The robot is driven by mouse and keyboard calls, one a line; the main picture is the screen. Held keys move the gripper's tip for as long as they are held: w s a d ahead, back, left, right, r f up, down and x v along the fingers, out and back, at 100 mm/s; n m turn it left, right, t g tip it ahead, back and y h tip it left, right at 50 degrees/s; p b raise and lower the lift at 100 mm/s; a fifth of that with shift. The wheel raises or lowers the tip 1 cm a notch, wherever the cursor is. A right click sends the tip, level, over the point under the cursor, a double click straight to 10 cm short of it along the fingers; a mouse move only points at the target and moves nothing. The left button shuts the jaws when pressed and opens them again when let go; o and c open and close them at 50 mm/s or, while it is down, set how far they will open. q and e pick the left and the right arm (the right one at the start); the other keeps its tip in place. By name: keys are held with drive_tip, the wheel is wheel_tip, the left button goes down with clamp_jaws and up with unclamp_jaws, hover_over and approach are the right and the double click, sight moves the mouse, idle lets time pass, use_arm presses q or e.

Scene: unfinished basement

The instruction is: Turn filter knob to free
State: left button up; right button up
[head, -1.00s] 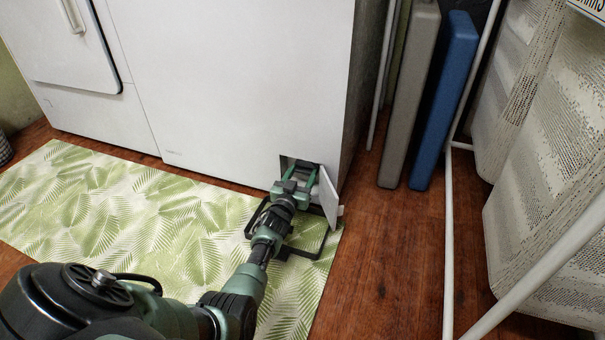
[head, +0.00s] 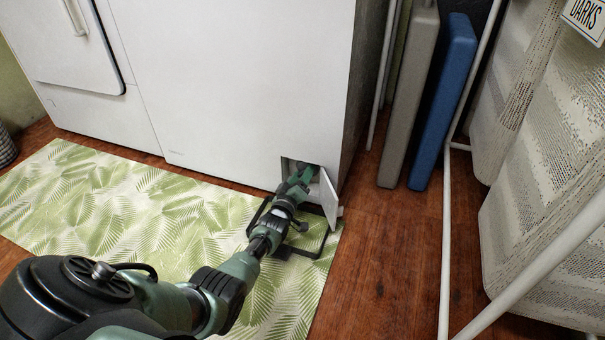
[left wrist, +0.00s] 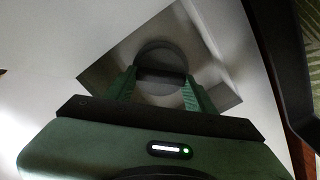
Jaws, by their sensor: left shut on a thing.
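The filter knob (left wrist: 160,58) is a round grey knob with a raised bar across it, set in a square recess (left wrist: 205,75) in the white appliance. My left gripper (left wrist: 160,88) is shut on the knob's bar, with a green finger at each side in the left wrist view. In the head view my left gripper (head: 298,178) reaches into the opening low on the appliance front (head: 235,90). The small hatch door (head: 328,198) stands open at the right of the opening. The knob itself is hidden in the head view. My right gripper is not in view.
A leaf-patterned mat (head: 120,215) lies on the wood floor before the appliance. To the right stand a grey panel (head: 408,100), a blue panel (head: 443,100), and a white-framed rack with hanging laundry bags (head: 545,230).

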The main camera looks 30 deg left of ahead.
use_arm(q)
drive_tip(key=n, duration=0.3)
drive_tip(key=shift+f+n, duration=0.15)
drive_tip(key=shift+n, duration=0.15)
drive_tip(key=n+b, duration=0.1)
drive_tip(key=n, duration=0.3)
drive_tip(key=shift+a+n, duration=0.1)
drive_tip(key=shift+n, duration=0.6)
drive_tip(key=o, duration=1.4)
